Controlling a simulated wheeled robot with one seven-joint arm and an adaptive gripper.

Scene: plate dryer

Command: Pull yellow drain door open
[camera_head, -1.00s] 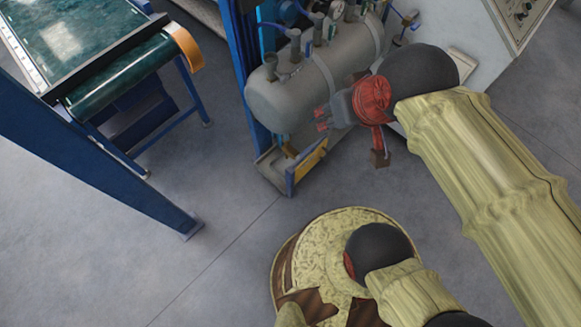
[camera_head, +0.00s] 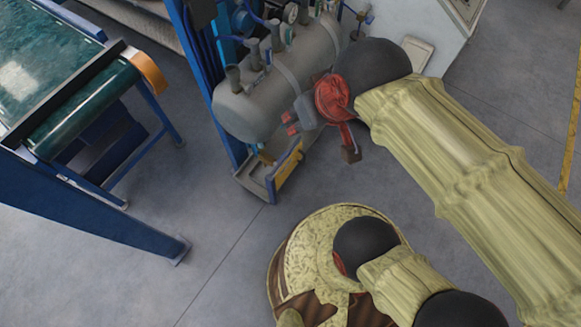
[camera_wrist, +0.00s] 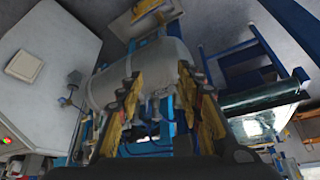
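The yellow drain door (camera_head: 288,165) is a small yellow panel in a blue frame at the low front end of the machine, below the grey tank. In the wrist view a yellow panel (camera_wrist: 143,10) shows at the top, beyond the tank. My gripper (camera_head: 291,124) is beside the tank's lower side, above the door in the head view and apart from it. In the wrist view the fingers of my gripper (camera_wrist: 160,100) are spread wide with nothing held between them. The tank shows between and beyond the fingers.
The grey tank (camera_head: 255,105) with valves and pipes is close to my gripper. A green conveyor (camera_head: 60,80) with blue legs stands at left. A white cabinet (camera_head: 425,22) is behind. Grey floor (camera_head: 220,230) in front of the door is clear.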

